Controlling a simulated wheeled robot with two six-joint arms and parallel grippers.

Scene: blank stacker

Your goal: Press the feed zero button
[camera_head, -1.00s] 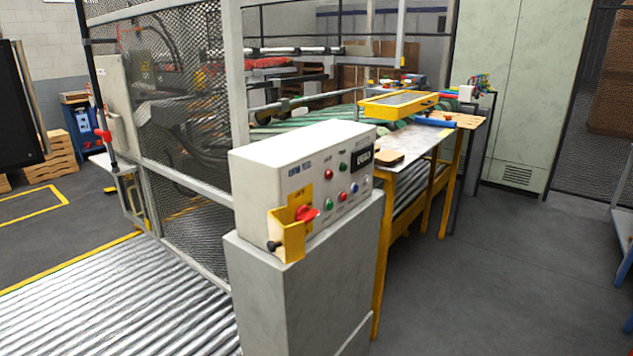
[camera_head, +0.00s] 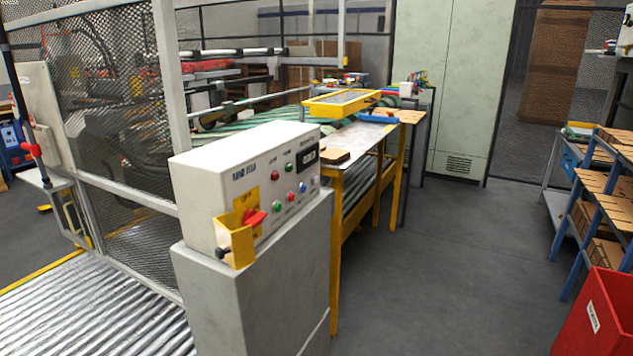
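A white control box (camera_head: 240,180) sits on a grey pedestal (camera_head: 270,275) left of centre. The labels are too small to read, so I cannot tell which one is the feed zero button. Neither of my grippers is in view.
A roller conveyor (camera_head: 90,310) runs at the lower left beside a mesh fence (camera_head: 110,120). A yellow-legged table (camera_head: 360,140) stands behind the box. Blue shelving (camera_head: 590,190) and a red bin (camera_head: 597,315) are at the right. The grey floor (camera_head: 450,260) between is clear.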

